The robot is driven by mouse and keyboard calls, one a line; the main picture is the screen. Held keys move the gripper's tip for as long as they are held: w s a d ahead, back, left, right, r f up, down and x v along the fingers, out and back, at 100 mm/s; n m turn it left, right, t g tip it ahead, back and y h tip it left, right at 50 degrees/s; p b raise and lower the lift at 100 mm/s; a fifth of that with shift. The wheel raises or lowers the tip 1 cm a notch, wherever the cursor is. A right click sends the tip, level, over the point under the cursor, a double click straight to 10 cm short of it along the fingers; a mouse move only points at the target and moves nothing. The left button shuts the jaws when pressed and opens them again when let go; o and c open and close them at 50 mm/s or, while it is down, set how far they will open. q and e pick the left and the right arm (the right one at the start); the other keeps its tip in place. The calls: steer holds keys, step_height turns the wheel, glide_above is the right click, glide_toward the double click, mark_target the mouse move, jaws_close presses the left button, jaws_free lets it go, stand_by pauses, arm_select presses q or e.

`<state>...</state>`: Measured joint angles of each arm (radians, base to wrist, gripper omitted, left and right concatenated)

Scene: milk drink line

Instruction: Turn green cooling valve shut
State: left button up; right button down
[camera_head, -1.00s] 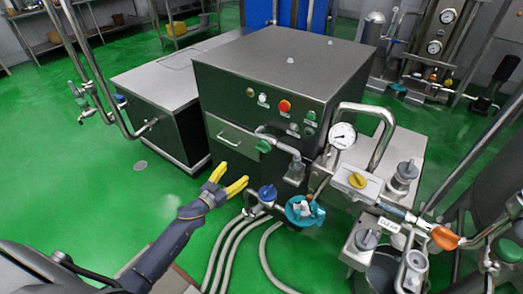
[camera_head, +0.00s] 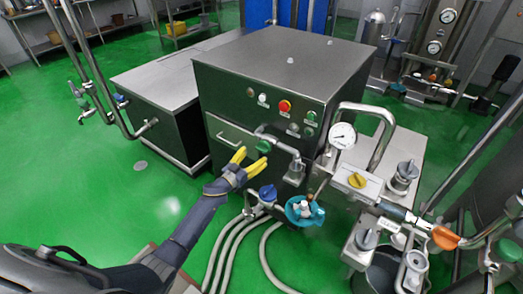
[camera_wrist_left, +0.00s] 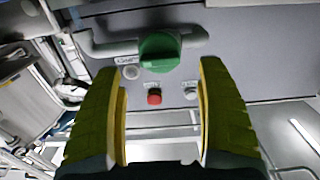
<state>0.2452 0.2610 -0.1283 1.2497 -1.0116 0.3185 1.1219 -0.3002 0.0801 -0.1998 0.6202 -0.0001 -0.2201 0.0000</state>
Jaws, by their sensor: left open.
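The green cooling valve (camera_head: 264,147) is a green knob on a pipe at the front of the steel cabinet. It also shows in the left wrist view (camera_wrist_left: 159,51), ahead of and between my fingers. My left gripper (camera_head: 251,160) has yellow fingers and is open and empty. It is just in front of and slightly below the green knob in the head view. A gap appears to remain between the fingertips and the knob, though I cannot tell how wide. My right gripper is in neither view.
The steel cabinet (camera_head: 290,62) carries a red button (camera_head: 285,106) and other buttons. Below the knob are a blue valve (camera_head: 268,193), a teal fitting (camera_head: 304,211) and hoses. A gauge (camera_head: 342,135) and yellow valve (camera_head: 357,180) stand right. Green floor (camera_head: 125,215) is clear at left.

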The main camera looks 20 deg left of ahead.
mark_target(261, 148)
arm_select(q)
steer(key=shift+x, duration=3)
steer(key=shift+c, duration=0.3)
steer(key=c, duration=1.3)
steer(key=shift+r, duration=0.1)
